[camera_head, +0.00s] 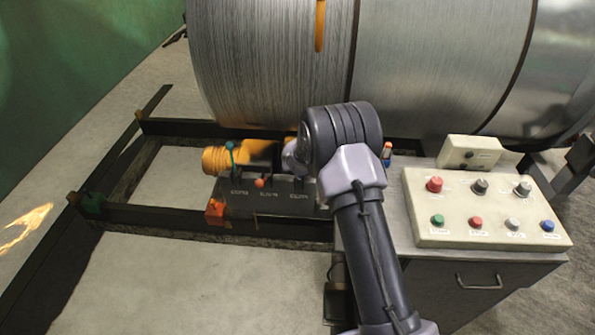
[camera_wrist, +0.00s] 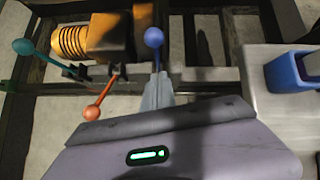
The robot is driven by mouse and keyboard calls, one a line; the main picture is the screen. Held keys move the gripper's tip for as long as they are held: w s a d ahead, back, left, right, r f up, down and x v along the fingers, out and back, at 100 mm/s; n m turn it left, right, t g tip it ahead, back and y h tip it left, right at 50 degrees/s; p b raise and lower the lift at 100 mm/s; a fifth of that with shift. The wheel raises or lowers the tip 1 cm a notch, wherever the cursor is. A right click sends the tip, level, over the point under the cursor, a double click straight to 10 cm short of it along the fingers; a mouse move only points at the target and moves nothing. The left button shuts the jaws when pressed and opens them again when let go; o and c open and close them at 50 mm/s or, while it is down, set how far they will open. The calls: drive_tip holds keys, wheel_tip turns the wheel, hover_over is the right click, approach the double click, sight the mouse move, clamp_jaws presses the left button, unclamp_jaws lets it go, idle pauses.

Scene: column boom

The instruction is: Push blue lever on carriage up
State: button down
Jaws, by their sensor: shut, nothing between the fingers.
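The blue lever's round knob (camera_wrist: 154,37) shows in the wrist view just beyond my gripper's tips, with a short stretch of its stem. My gripper (camera_wrist: 157,82) is shut and empty, its fingertips in line with the lever; I cannot tell whether they touch it. In the head view my own arm hides the blue lever and my gripper. The dark carriage (camera_head: 275,200) there carries a teal lever (camera_head: 229,146) and an orange-red lever (camera_head: 260,183). In the wrist view the orange-red lever (camera_wrist: 92,112) leans toward the camera, left of my gripper, and the teal lever (camera_wrist: 22,46) is farther left.
An orange ribbed motor (camera_head: 215,160) lies behind the levers. A large metal drum (camera_head: 270,65) fills the back. A control panel (camera_head: 480,210) with several buttons stands on a cabinet at right. A blue container (camera_wrist: 288,74) sits right of my gripper.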

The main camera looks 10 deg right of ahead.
drive_tip(key=shift+s+d+r+p, duration=0.15)
drive_tip(key=shift+r+p, duration=0.4)
drive_tip(key=shift+r, duration=0.85)
drive_tip(key=shift+s+d+r+p, duration=0.15)
drive_tip(key=shift+r+p, duration=0.4)
drive_tip(key=shift+r, duration=0.85)
drive_tip(key=shift+a, duration=0.1)
